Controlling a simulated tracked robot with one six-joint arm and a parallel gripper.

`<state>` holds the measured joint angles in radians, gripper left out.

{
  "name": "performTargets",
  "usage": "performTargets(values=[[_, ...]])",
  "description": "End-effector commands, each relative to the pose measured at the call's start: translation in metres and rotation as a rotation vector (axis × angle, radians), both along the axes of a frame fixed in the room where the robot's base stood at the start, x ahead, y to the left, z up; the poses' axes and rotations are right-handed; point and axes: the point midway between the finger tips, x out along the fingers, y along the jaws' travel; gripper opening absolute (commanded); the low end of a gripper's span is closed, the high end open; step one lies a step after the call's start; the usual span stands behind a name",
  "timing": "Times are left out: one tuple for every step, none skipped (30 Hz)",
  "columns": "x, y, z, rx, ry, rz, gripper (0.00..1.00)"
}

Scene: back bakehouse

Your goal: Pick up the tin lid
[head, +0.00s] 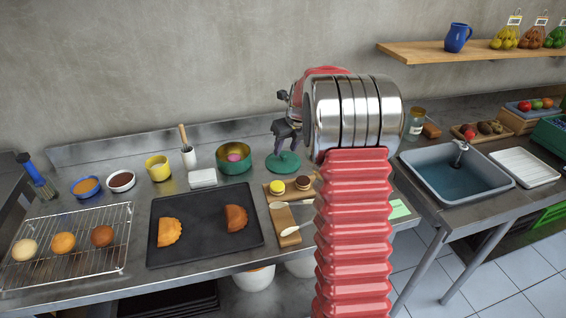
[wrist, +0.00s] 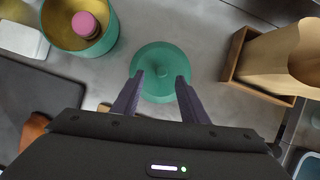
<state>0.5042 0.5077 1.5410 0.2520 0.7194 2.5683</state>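The tin lid is a round green disc with a small knob, lying flat on the steel counter; it shows in the head view (head: 282,163) and in the wrist view (wrist: 160,62). My gripper (head: 284,143) is over the lid in the head view, and part of it hides behind my arm. In the wrist view my gripper (wrist: 160,82) has its two dark fingers apart, one towards each side of the lid's near part, with nothing held between them. I cannot tell how high the fingertips are above the lid.
A green tin (head: 234,168) with a pink thing inside stands left of the lid. A wooden box (wrist: 236,62) with a paper bag (wrist: 282,58) is to the right in the wrist view. A white dish (head: 202,178) and a black tray (head: 200,246) lie further left.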

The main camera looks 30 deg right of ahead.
Motion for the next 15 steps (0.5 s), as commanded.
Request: performTargets(values=[[0.002, -0.001, -0.005, 0.001, 0.002, 0.000, 0.40], [0.004, -0.001, -0.009, 0.001, 0.002, 0.000, 0.40], [0.006, -0.002, -0.013, 0.002, 0.003, 0.001, 0.40], [0.008, -0.002, -0.017, 0.002, 0.003, 0.001, 0.40], [0.009, -0.003, -0.020, 0.002, 0.003, 0.001, 0.40], [0.012, -0.004, -0.024, 0.002, 0.002, 0.001, 0.40], [0.014, -0.004, -0.028, 0.002, 0.002, 0.001, 0.40], [0.015, -0.004, -0.031, 0.001, 0.002, 0.000, 0.40], [0.017, -0.004, -0.034, 0.001, 0.001, 0.000, 0.40], [0.018, -0.004, -0.036, 0.001, 0.001, 0.000, 0.40], [0.018, -0.004, -0.038, 0.001, 0.001, 0.000, 0.40], [0.019, -0.004, -0.040, 0.001, 0.001, 0.000, 0.40], [0.019, -0.004, -0.040, 0.001, 0.001, 0.000, 0.40], [0.020, -0.004, -0.041, 0.001, 0.001, 0.000, 0.40], [0.020, -0.004, -0.041, 0.001, 0.000, 0.000, 0.40]])
